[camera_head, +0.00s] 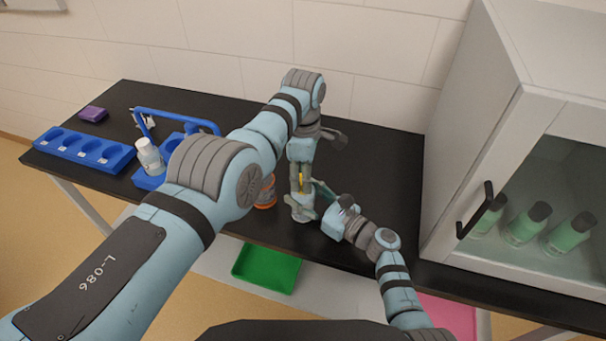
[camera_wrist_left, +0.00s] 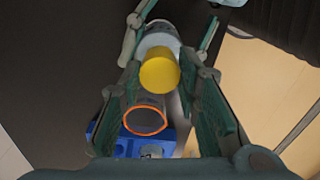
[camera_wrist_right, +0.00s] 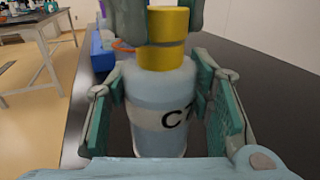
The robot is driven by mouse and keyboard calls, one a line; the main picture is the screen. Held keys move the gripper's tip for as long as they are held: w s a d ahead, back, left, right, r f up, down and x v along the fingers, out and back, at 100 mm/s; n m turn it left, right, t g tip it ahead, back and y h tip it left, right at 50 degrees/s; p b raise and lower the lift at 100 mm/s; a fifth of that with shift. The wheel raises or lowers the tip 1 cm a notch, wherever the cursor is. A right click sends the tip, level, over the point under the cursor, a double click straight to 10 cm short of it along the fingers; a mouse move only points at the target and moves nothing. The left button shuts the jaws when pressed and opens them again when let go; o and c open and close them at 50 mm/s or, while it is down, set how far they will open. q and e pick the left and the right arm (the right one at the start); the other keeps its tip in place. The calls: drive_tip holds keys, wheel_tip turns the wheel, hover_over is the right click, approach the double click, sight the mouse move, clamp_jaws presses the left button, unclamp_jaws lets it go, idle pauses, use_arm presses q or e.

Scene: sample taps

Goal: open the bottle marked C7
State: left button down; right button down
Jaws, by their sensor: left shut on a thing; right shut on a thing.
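The bottle marked C7 (camera_wrist_right: 160,115) stands upright on the black table, pale blue with a white label. My right gripper (camera_head: 312,208) is shut around its body from the side. My left gripper (camera_head: 301,178) points down from above and is shut on the yellow cap (camera_wrist_left: 159,71). In the right wrist view, the left fingers flank the cap's upper part (camera_wrist_right: 168,22). A thin dark line divides it from a lower yellow band (camera_wrist_right: 161,57). I cannot tell whether the two are apart. My arm and fingers hide much of the bottle in the head view.
An orange-rimmed container (camera_wrist_left: 145,117) stands close by. Blue racks (camera_head: 85,148) and a white-capped bottle (camera_head: 150,157) are at the left. A glass-fronted cabinet (camera_head: 540,190) with green bottles bounds the right. A green tray (camera_head: 267,268) lies below the table's front edge.

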use_arm(q)
drive_tip(key=c, duration=1.2)
unclamp_jaws()
drive_tip(key=shift+s, duration=0.2)
use_arm(e)
drive_tip(key=shift+d+f, duration=0.1)
drive_tip(key=shift+f, duration=0.1)
use_arm(q)
drive_tip(key=shift+w, duration=0.1)
